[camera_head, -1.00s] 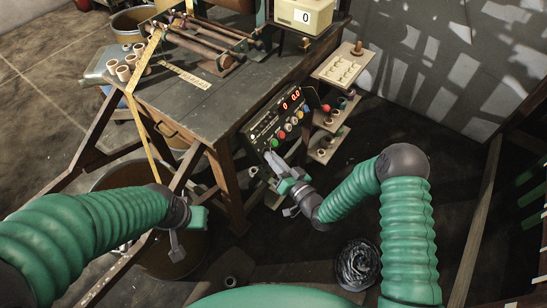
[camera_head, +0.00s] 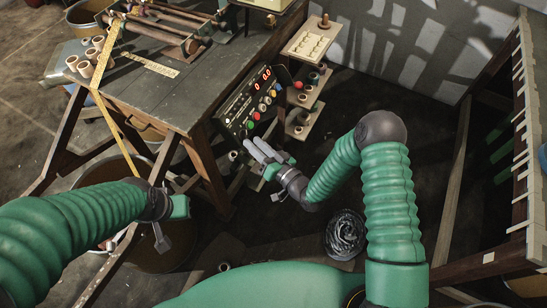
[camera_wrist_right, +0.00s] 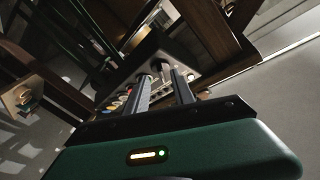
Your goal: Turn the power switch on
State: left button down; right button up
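The black control panel (camera_head: 252,103) is fixed at the right end of the workbench, with red lit digits and several coloured buttons. I cannot make out for sure which part is the power switch. My right gripper (camera_head: 255,147) is just below and in front of the panel's lower left part, its two grey fingers parallel and apart with nothing between them. In the right wrist view the fingers (camera_wrist_right: 163,75) point at the panel (camera_wrist_right: 150,48), whose coloured buttons lie to the left. A small dark knob shows near the fingertips; contact cannot be told. My left gripper (camera_head: 165,225) hangs left of the bench leg, fingers unclear.
The workbench (camera_head: 170,98) carries rollers, several small cups (camera_head: 88,60) and a yellow tape strip (camera_head: 104,65). Shelves with spools (camera_head: 305,105) stand right of the panel.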

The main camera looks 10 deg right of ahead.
jog(key=p+v, duration=0.1)
jog(key=v, duration=1.3)
jog(key=shift+d, duration=0.2)
jog(key=shift+s, duration=0.1)
